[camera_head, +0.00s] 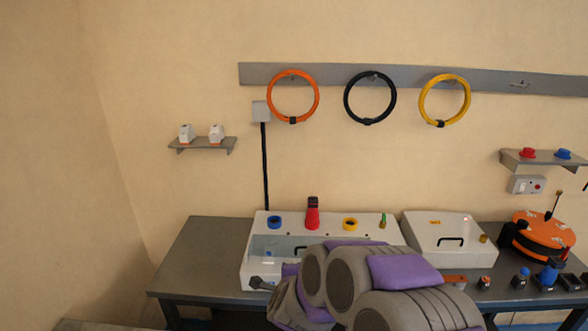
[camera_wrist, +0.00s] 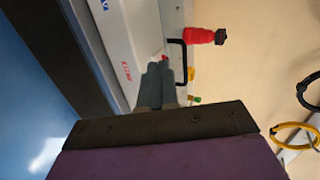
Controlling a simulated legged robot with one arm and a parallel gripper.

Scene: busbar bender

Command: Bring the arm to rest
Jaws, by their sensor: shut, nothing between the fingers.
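My arm, grey with purple panels, reaches over the front of the workbench (camera_head: 205,255) in the head view. My gripper (camera_wrist: 160,68) shows in the wrist view with its two grey fingers together and nothing between them. Behind the fingertips are a white machine body (camera_wrist: 130,35) and a black handle (camera_wrist: 182,60); I cannot tell whether they touch. In the head view a small dark part at the arm's left end shows beside the white machine (camera_head: 255,255), but the fingers are not clear there.
A white lidded box (camera_head: 450,232) and an orange round device (camera_head: 540,235) stand to the right on the bench. Orange (camera_head: 292,97), black (camera_head: 370,98) and yellow (camera_head: 444,100) rings hang on the wall rail. A small shelf (camera_head: 203,145) is at left. The bench's left end is clear.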

